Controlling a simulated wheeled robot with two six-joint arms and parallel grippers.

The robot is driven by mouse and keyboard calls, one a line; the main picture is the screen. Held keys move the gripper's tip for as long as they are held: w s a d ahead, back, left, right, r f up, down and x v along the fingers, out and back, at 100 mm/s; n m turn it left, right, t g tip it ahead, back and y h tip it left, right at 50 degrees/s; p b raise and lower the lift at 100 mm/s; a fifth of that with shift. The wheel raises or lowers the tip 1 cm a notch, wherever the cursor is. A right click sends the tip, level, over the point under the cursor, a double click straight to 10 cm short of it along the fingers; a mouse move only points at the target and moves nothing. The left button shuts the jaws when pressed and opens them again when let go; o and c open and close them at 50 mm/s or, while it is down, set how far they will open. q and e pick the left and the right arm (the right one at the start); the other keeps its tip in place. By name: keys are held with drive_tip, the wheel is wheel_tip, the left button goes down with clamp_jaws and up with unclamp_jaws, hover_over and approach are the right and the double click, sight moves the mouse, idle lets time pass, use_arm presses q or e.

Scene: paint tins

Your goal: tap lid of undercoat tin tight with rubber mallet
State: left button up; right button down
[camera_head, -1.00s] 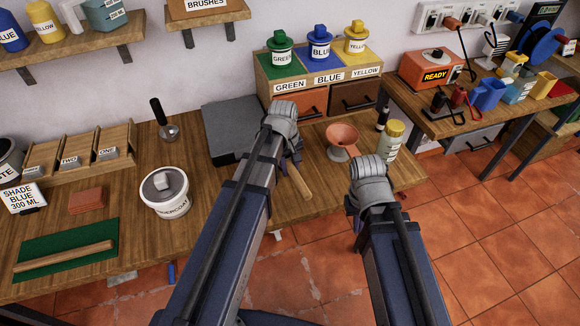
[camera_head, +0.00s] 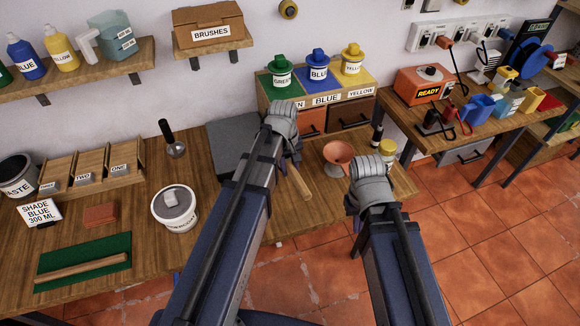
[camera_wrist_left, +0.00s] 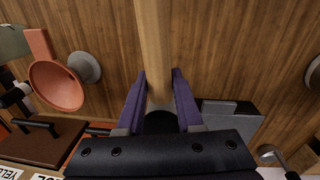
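The undercoat tin (camera_head: 180,221) is a white tub on the bench, left of my arms. Its grey lid (camera_head: 182,208) lies on top with a small pale block (camera_head: 171,197) on it. Whether the lid is fully down cannot be told. My left gripper (camera_wrist_left: 160,78) is shut around the wooden handle of the mallet (camera_wrist_left: 154,40). The mallet's black head (camera_wrist_left: 160,121) shows only partly near the palm. In the head view the handle (camera_head: 298,182) sticks out below the left gripper (camera_head: 292,150). My right gripper (camera_head: 368,168) is over the bench's right end; its fingers are hidden.
A grey slab (camera_head: 228,140) lies behind my left arm. A green mat (camera_head: 115,250) with a wooden rod lies front left. Bare bench surrounds the tin.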

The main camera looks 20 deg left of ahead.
use_arm(q)
clamp_jaws()
drive_tip(key=shift+s, duration=0.1)
idle(0.4)
